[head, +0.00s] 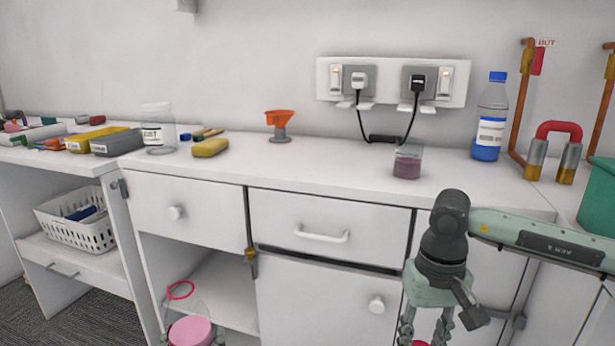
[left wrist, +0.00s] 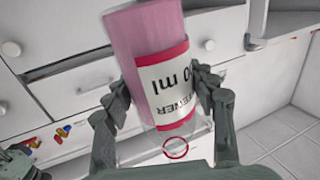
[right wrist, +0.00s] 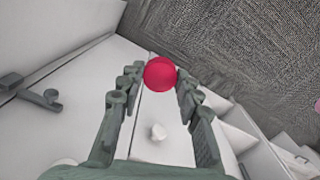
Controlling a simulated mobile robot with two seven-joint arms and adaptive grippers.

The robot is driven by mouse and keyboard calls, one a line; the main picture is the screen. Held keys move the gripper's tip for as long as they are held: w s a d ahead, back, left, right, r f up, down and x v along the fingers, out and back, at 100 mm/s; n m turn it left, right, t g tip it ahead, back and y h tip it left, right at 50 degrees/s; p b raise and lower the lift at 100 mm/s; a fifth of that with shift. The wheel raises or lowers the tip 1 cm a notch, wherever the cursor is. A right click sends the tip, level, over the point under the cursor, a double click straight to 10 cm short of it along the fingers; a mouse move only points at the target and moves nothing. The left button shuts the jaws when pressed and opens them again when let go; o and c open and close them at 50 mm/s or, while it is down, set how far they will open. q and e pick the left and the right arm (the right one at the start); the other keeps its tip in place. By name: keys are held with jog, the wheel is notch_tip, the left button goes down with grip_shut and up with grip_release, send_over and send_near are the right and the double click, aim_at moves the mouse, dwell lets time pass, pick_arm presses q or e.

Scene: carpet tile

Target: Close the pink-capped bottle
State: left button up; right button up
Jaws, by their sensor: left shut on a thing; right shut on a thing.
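The bottle (head: 190,331) is clear with pink liquid and a pink ring at its open mouth, low at the left of the head view. In the left wrist view the bottle (left wrist: 150,45) shows a white label with a red border. My left gripper (left wrist: 165,90) is shut on the bottle's sides. My right gripper (head: 425,332) hangs low at the right of the head view, apart from the bottle. In the right wrist view it is shut on the round pink-red cap (right wrist: 160,74). The bottle's base is cut off in the head view.
The counter (head: 330,172) holds a glass jar (head: 158,135), a yellow sponge (head: 211,147), an orange funnel (head: 279,119), a small container (head: 408,162) and a blue-capped bottle (head: 489,120). A white basket (head: 76,225) sits at left.

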pick_arm(q)
jog(key=shift+f, duration=0.35)
pick_arm(e)
jog(key=shift+f, duration=0.45)
pick_arm(q)
jog(key=shift+d, duration=0.1)
jog(key=s+d+r+m+g+h, duration=0.1)
jog(key=d+m+g+h, duration=0.3)
jog(key=d+m+h, duration=0.4)
jog(key=s+d+h, duration=0.1)
jog(key=d+h, duration=0.2)
jog(key=d, duration=0.2)
jog(key=shift+d+h, duration=0.2)
jog(key=shift+h, duration=0.1)
